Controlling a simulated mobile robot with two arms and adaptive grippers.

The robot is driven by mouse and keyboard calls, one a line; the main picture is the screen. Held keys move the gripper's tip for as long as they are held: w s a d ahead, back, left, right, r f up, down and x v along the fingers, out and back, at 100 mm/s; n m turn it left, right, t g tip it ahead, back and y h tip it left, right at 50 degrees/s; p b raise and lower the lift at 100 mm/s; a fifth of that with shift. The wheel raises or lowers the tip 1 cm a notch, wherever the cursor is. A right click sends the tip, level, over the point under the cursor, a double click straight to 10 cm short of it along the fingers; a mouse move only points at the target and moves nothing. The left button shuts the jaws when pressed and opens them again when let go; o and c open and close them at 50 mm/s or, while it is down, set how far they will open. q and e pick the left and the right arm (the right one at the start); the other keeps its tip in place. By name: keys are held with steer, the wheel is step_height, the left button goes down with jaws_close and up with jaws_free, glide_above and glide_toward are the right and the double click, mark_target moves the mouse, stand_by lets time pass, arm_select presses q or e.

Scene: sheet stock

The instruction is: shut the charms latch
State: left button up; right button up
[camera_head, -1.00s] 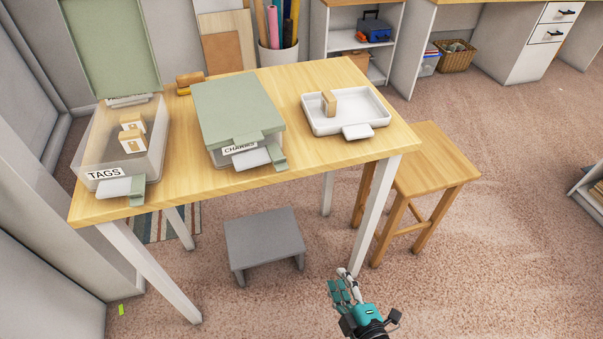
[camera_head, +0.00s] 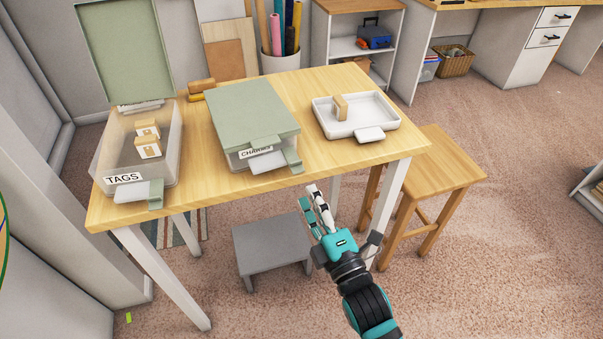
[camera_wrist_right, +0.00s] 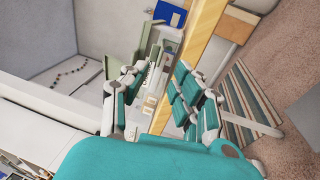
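The charms box (camera_head: 238,160) stands in the middle of the table, its green lid (camera_head: 250,112) lowered over it. Its label (camera_head: 257,152) is partly covered by a green tab at the lid's front edge. The green latch piece (camera_head: 293,160) sits at the front right corner, beside a pale plate (camera_head: 268,164); I cannot tell whether it is fastened. My right gripper (camera_head: 314,205) is in front of the table, below and right of the latch, apart from it. In the right wrist view its fingers (camera_wrist_right: 160,95) are spread with nothing held. My left gripper is out of view.
The tags box (camera_head: 112,160) stands open at left, with small blocks inside. A white tray (camera_head: 385,115) holding one block is at right. A wooden stool (camera_head: 440,170) stands right of the table; a grey step stool (camera_head: 272,245) is beneath its front.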

mark_target(293, 158)
steer(key=x, duration=0.6)
steer(key=shift+c, duration=0.3)
jaws_close()
